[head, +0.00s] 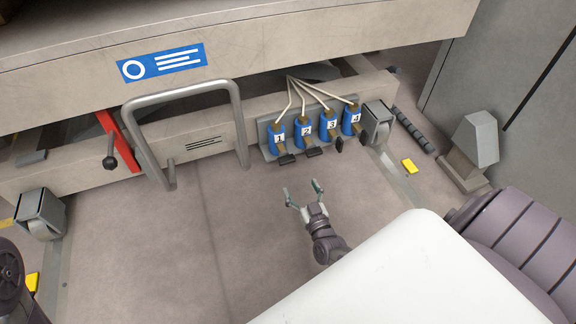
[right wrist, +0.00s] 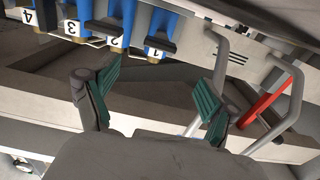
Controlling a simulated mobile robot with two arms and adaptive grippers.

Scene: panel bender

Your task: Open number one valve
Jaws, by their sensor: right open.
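Several blue valves numbered 1 to 4 stand in a row on a grey bracket low on the machine. Valve number one (head: 277,138) is leftmost in the head view, with a dark lever (head: 287,159) at its lower front. In the right wrist view the picture is turned over, and valve one (right wrist: 158,30) is the rightmost, with its dark lever (right wrist: 160,46) in front. My right gripper (head: 303,189) is open and empty, below and in front of valves one and two, apart from them. Its green-padded fingers (right wrist: 155,98) are spread wide. My left gripper is not visible.
A bent grey tube handle (head: 238,120) stands left of the valves, with a red lever (head: 118,141) further left. White hoses (head: 310,88) rise from the valves. A caster (head: 377,122) is just right of valve four. The floor (head: 235,225) before the valves is clear.

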